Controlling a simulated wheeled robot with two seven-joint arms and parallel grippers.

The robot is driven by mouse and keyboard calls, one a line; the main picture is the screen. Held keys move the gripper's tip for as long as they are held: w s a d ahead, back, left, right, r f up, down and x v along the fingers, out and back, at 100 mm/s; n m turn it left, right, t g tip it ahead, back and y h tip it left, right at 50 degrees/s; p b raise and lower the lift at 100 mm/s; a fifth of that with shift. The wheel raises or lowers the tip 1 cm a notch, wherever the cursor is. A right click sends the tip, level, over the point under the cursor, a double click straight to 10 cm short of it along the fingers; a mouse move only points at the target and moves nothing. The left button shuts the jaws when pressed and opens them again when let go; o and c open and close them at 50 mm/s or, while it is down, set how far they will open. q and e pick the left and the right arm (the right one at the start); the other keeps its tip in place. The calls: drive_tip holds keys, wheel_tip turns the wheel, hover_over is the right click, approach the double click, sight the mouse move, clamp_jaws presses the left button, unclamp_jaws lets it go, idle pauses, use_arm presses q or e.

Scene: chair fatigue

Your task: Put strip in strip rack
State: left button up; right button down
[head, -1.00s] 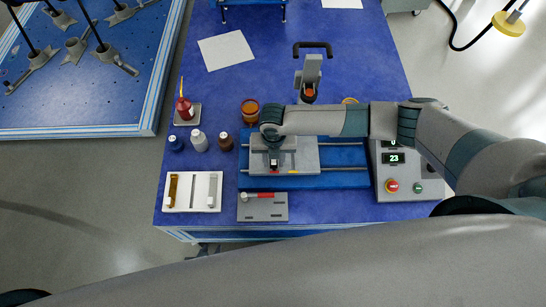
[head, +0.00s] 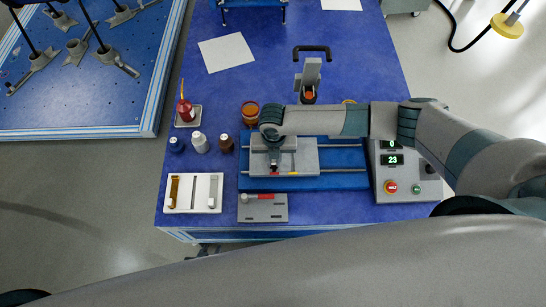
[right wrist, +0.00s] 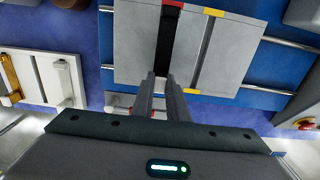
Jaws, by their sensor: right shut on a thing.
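My right gripper (right wrist: 160,78) is shut at the near end of a dark strip (right wrist: 166,42) lying along the grey plate; a red mark sits at its far end. The fingers hide the near end, so the grip itself is not clear. In the head view my right gripper (head: 273,164) is over the plate's front part, mostly covered by my arm. The white strip rack (head: 208,207) stands at the front left, with a gold strip (head: 173,190), a narrow dark slot and a silver strip (head: 213,191). My left gripper does not show.
The grey plate (head: 304,157) sits on a blue base (head: 345,181) with metal rails. A grey board (head: 247,213) with a red-handled tool lies in front. Bottles (head: 199,144) stand behind the rack. A control box (head: 405,172) is at the right.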

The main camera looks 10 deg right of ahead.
drive_tip(key=shift+r+p, duration=0.5)
drive_tip(key=shift+r, duration=0.15)
drive_tip(key=shift+r+p, duration=1.95)
drive_tip(key=shift+f, duration=0.1)
